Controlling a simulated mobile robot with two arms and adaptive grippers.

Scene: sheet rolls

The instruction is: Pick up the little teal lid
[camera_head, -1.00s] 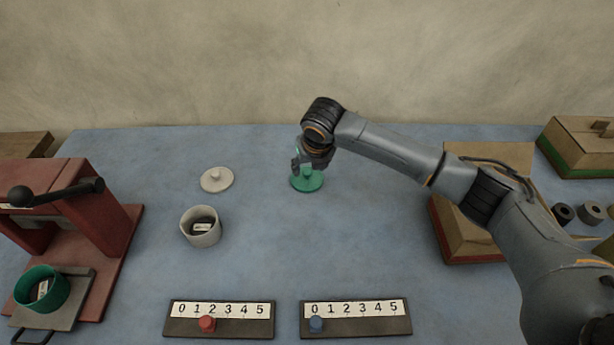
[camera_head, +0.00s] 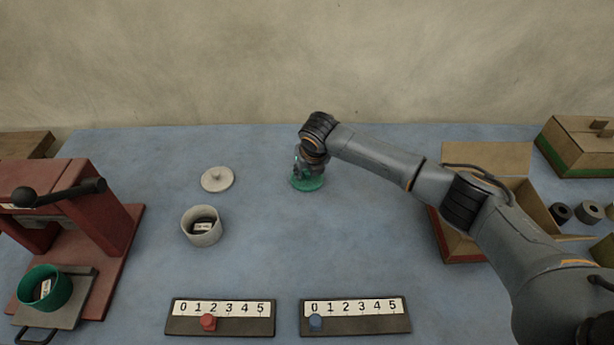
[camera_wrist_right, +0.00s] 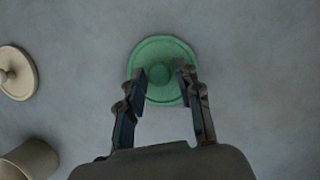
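The little teal lid (camera_head: 309,184) lies flat on the blue table towards the back middle. In the right wrist view the lid (camera_wrist_right: 162,54) is a round disc with a knob (camera_wrist_right: 159,74) at its centre. My right gripper (camera_head: 309,172) is right above the lid and hides part of it in the head view. In the wrist view the right gripper (camera_wrist_right: 161,76) is open, with one finger on each side of the knob and a gap to it. My left gripper is not in view.
A white lid (camera_head: 217,179) and a white cup (camera_head: 201,226) are left of the teal lid. A teal cup (camera_head: 43,288) sits at a red press (camera_head: 100,215). Two number scales (camera_head: 220,318) (camera_head: 355,316) are in front. An open box (camera_head: 462,249) stands right. The middle table is clear.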

